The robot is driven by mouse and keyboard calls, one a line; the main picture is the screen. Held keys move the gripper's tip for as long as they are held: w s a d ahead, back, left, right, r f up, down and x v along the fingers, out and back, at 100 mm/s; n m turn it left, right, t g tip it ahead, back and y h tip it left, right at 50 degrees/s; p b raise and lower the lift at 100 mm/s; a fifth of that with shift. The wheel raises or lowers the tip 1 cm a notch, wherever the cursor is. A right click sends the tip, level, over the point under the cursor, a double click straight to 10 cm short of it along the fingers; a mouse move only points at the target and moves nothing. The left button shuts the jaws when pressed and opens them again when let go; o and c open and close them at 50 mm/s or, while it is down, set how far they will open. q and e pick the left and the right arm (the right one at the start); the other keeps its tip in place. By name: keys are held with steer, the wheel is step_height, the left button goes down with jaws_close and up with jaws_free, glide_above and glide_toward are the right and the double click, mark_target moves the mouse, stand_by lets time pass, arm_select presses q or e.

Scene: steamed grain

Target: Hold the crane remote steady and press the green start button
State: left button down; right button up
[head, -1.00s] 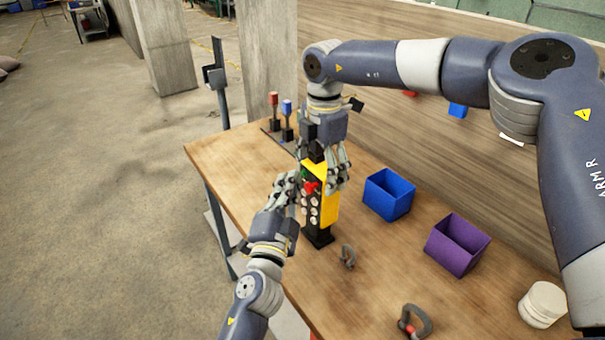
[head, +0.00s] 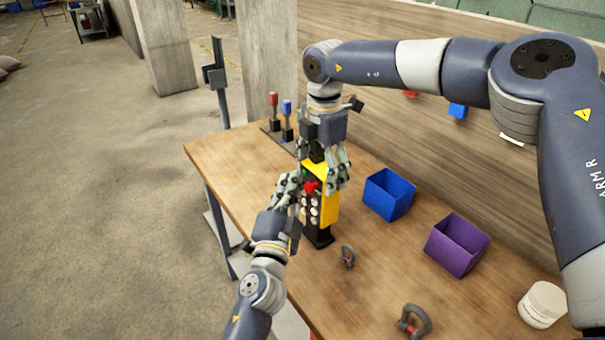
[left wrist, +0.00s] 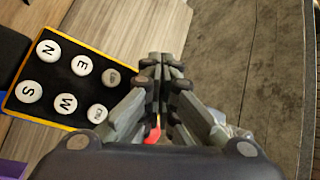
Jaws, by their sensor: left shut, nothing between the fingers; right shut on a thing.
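The crane remote (head: 329,208) is a yellow box with a black face. It stands upright on a black base on the workbench. White buttons and a red button (head: 311,187) show on its face. The green start button (head: 304,173) shows as a small patch near the top. My right gripper (head: 336,181) is shut on the remote's upper part from above. My left gripper (head: 293,180) is shut and empty in front of the face's upper left. The left wrist view shows its closed fingers (left wrist: 165,65) beside lettered white buttons (left wrist: 81,65); they partly hide something red.
The wooden workbench (head: 230,165) also holds a blue bin (head: 388,195), a purple bin (head: 457,245), a white tub (head: 543,304) and two grey shackles (head: 347,257) (head: 413,321). Red- and blue-topped posts (head: 287,120) stand behind the remote. Open floor lies left.

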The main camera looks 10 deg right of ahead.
arm_select(q)
steer(key=shift+w+d+r, duration=0.1)
steer(key=shift+d+r, duration=0.25)
steer(key=shift+r, duration=0.15)
stand_by(0.3)
steer(key=shift+s+a+r, duration=0.3)
steer(key=shift+s+a, duration=0.25)
steer(key=shift+a, duration=0.15)
steer(key=a, duration=0.1)
steer(key=s+a, duration=0.1)
steer(key=a, duration=0.1)
steer(key=s+a, duration=0.1)
steer(key=shift+s+a+f, duration=0.1)
steer(key=shift+s+a, duration=0.05)
steer(key=shift+a, duration=0.1)
stand_by(0.6)
